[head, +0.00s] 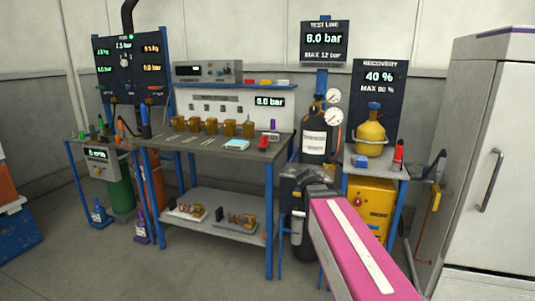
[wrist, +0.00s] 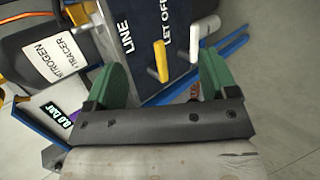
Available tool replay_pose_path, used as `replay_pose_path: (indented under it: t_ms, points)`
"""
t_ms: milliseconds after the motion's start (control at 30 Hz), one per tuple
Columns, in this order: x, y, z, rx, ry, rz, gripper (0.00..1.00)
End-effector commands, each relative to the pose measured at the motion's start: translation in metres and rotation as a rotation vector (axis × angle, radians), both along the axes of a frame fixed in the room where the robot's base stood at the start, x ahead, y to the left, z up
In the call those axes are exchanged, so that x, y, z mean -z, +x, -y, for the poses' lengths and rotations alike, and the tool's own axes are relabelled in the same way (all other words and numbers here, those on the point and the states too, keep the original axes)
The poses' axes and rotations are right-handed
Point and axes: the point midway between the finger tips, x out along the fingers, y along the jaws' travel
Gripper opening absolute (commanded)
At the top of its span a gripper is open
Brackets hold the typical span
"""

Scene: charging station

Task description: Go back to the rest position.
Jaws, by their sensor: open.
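My gripper (wrist: 160,80) shows in the wrist view with its two green fingers spread wide apart. Nothing is visible held between them. Beyond the fingers is a dark blue panel (wrist: 140,50) lettered "LINE" and "LET OFF". An orange handle (wrist: 160,54) and a white handle (wrist: 192,38) stick out from it. In the head view, my pink arm link reaches in from the bottom right. The dark wrist end lies in front of the gap between the workbench (head: 225,147) and the recovery stand (head: 385,165); the fingertips are hard to make out there.
A dark cylinder (head: 314,148) with gauges stands behind my wrist. A yellow recovery cylinder (head: 370,132) and a red bottle (head: 398,155) stand at right. A white cabinet (head: 490,150) fills the right side. Open floor (head: 180,275) lies at the front left.

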Motion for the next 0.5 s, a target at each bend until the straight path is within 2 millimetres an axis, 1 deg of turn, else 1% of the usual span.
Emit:
replay_pose_path:
  t_ms: [33, 100, 167, 200, 267, 300, 400, 500]
  points:
    - [0.027, -0.017, 0.003, 0.084, 0.097, -0.032, 0.79]
    - [0.059, -0.037, 0.005, 0.213, 0.233, -0.071, 0.79]
    - [0.086, -0.055, 0.004, 0.330, 0.343, -0.108, 0.79]
    - [0.102, -0.068, 0.003, 0.409, 0.410, -0.135, 0.79]
    - [0.126, -0.089, 0.001, 0.534, 0.506, -0.173, 0.79]
    - [0.140, -0.102, 0.000, 0.618, 0.565, -0.200, 0.79]
    - [0.170, -0.133, -0.006, 0.816, 0.684, -0.263, 0.79]
    - [0.189, -0.157, -0.013, 0.977, 0.763, -0.314, 0.79]
